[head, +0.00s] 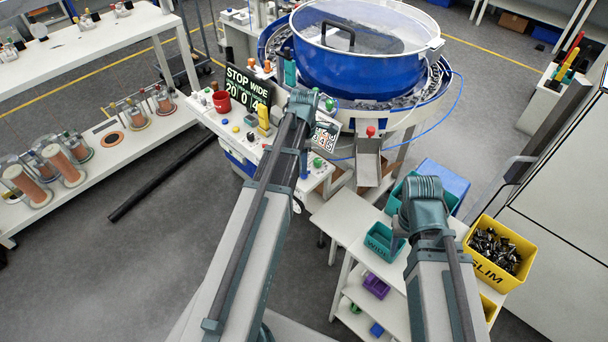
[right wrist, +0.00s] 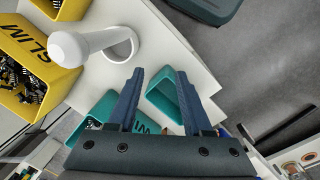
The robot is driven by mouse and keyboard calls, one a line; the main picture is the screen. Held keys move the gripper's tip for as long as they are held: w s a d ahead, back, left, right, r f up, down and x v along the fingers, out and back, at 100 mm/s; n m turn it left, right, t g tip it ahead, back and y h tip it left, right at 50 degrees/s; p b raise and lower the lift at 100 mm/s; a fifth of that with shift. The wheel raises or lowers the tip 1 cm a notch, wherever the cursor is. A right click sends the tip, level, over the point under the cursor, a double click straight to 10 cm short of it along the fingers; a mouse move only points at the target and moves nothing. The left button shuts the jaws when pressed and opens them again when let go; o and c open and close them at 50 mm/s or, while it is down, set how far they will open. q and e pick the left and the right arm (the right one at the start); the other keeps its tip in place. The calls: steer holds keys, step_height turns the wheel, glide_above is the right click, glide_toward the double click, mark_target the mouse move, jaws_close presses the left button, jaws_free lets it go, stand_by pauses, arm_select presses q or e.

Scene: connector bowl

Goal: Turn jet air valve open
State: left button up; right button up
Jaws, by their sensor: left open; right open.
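I cannot pick out the jet air valve with certainty. The control panel (head: 240,125) in front of the blue feeder bowl (head: 350,65) carries several coloured knobs and an upright yellow part (head: 264,119). My left gripper (head: 304,98) is at the panel's right side, close to the bowl. Its arm hides much of it and part of the panel, so contact cannot be told.
A teal WIDE bin (head: 383,243) and a yellow SLIM bin (head: 499,251) of dark parts stand at the side table (head: 343,216). A white post-like object (right wrist: 75,46) shows beside the right fingers. A metal chute (head: 368,163) and blue hose lie right of my left gripper.

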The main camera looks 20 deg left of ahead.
arm_select(q)
step_height(320, 180, down, 3)
steer(key=shift+r+b, duration=0.2)
steer(key=shift+b, duration=0.6)
arm_select(e)
step_height(320, 180, down, 3)
steer(key=shift+r, duration=0.2)
arm_select(q)
jaws_close()
